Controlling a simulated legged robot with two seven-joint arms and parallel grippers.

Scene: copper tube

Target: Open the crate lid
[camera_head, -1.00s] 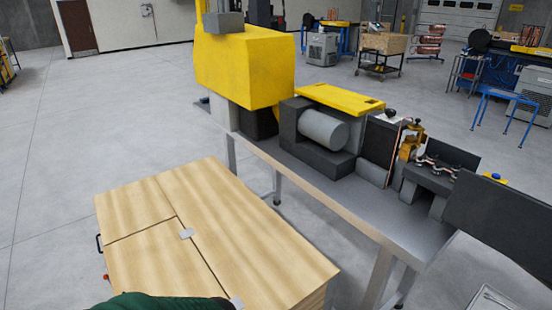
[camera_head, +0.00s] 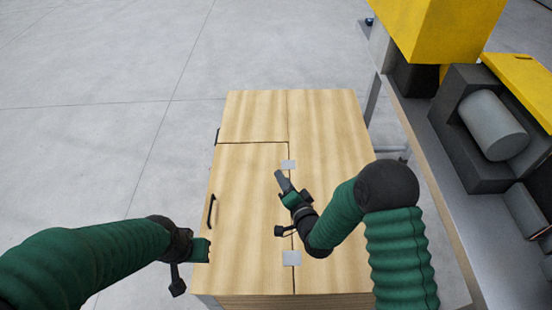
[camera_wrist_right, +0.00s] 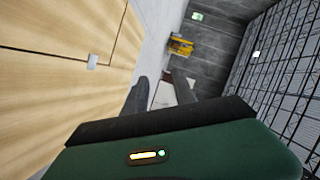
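The wooden crate (camera_head: 335,150) stands in the middle of the head view, its top flat and its lid panel (camera_head: 245,215) closed. A black handle (camera_head: 211,211) is on the panel's left side, and two grey hinges (camera_head: 288,164) (camera_head: 291,258) are on its right seam. My right gripper (camera_head: 281,180) is above the crate top by the upper hinge. In the right wrist view its two fingers (camera_wrist_right: 160,95) stand apart with nothing between them. My left gripper (camera_head: 203,251) is by the crate's lower left edge, below the handle; its fingers are too small to judge.
A metal table (camera_head: 440,185) with yellow and dark machine parts runs along the right, close to the crate. A second dark handle (camera_head: 217,135) is on the crate's left edge farther back. The floor (camera_head: 100,110) to the left is clear.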

